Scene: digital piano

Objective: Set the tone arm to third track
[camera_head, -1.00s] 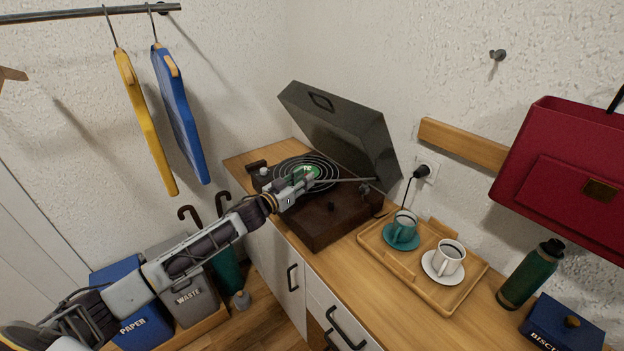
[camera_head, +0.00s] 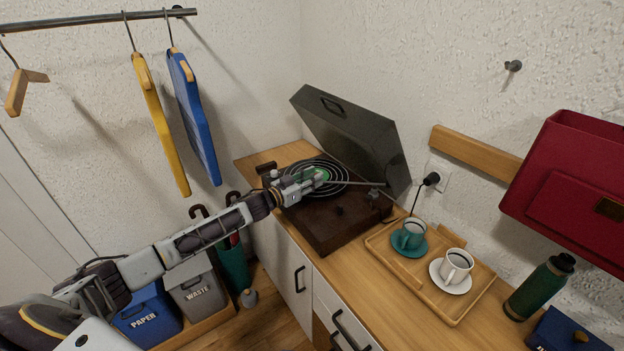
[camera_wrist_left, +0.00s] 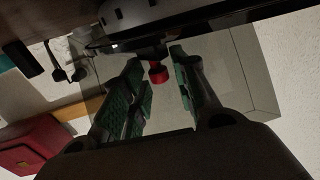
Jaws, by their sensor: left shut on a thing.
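The turntable (camera_head: 325,226) is a dark brown box on the wooden counter, with its grey lid open. A black record (camera_head: 333,165) with pale rings and a green label lies on it. The thin tone arm (camera_head: 352,183) reaches from its pivot at the right over the record. My left gripper (camera_head: 318,181) is over the record by the label and shut on the tone arm's free end. In the left wrist view, a red tip (camera_wrist_left: 157,74) shows between the green-padded fingers (camera_wrist_left: 163,85). Needle contact with the record cannot be told. My right gripper is not in view.
The open lid (camera_head: 355,135) stands behind the record. A wooden tray (camera_head: 456,308) with two cups on saucers is to the right, near a green bottle (camera_head: 538,288). Hanging boards (camera_head: 195,115), umbrellas and bins (camera_head: 195,290) are at the left.

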